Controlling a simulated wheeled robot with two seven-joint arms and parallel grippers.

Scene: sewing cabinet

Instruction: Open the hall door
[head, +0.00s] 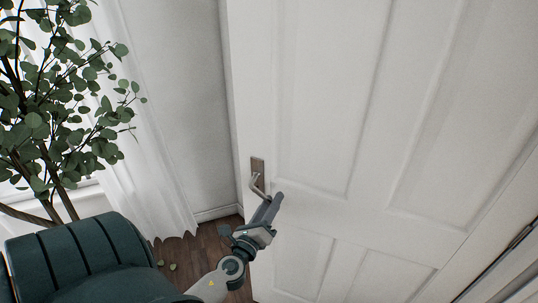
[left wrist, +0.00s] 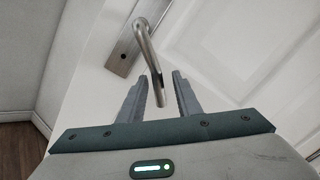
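The white panelled hall door (head: 320,110) fills the middle and right of the head view. Its metal lever handle (head: 258,184) sits on a brownish plate near the door's left edge. My left gripper (head: 272,200) is right at the handle in the head view. In the left wrist view the handle (left wrist: 150,55) reaches down with its end between the two open fingers of my left gripper (left wrist: 158,92). A gap shows between the handle and the fingers. The door's left edge stands against the wall's corner; I cannot tell whether it is ajar. My right gripper is not in view.
A leafy plant (head: 60,110) stands at the left by a white curtain (head: 150,130). A grey wall (head: 185,90) meets the door's left side. Some dark wooden floor (head: 195,250) shows below, with a few fallen leaves.

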